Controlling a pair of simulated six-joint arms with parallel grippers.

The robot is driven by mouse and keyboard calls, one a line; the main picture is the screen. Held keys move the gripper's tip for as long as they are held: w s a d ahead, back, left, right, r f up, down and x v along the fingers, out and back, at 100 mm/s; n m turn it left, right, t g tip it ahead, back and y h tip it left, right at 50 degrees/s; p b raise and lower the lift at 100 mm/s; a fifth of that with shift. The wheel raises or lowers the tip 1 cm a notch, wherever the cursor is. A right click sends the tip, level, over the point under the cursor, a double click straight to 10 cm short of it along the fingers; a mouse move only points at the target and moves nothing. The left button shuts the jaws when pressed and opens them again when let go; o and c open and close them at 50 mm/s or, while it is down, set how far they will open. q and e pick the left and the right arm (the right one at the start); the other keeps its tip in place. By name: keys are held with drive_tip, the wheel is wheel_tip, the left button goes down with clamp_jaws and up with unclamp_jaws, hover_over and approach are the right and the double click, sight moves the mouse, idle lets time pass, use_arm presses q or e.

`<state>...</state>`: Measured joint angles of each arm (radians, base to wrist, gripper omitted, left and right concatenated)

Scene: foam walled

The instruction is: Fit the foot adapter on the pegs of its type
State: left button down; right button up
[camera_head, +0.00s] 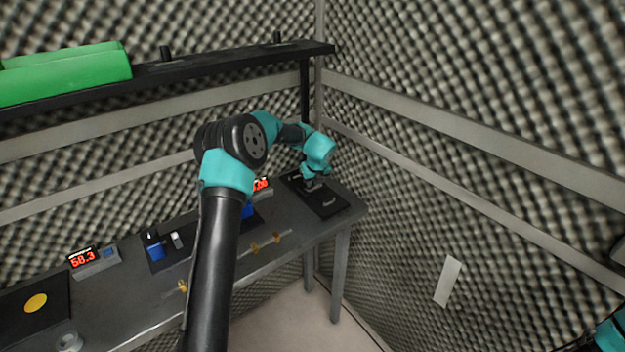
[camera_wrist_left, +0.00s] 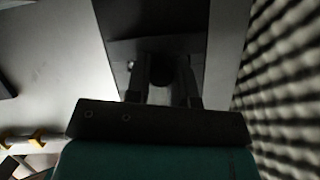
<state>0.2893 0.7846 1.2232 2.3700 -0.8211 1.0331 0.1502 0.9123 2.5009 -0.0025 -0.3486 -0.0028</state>
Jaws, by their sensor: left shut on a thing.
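My left gripper (camera_head: 311,184) is at the far right end of the table, low over a black mat (camera_head: 338,207). In the left wrist view, its two dark fingers (camera_wrist_left: 162,90) are shut on a dark piece, the foot adapter (camera_wrist_left: 161,70), seen only in part between them. The black mat (camera_wrist_left: 185,22) lies beneath it in that view. I cannot tell whether the adapter touches the mat. A small pale mark shows on the mat in the head view. I cannot make out the pegs. My right gripper is out of view.
The grey table (camera_head: 130,305) carries red-digit displays (camera_head: 83,259), a blue container (camera_head: 154,247) on a dark mat and a yellow disc (camera_head: 36,302). Yellow fittings (camera_head: 254,247) line its front edge. Foam walls meet behind the right end. A shelf (camera_head: 200,70) with green boxes hangs above.

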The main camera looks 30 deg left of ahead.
use_arm(q)
drive_tip(key=shift+f, duration=0.25)
drive_tip(key=c, duration=0.9)
unclamp_jaws()
drive_tip(key=v, duration=1.7)
drive_tip(key=shift+r, duration=0.15)
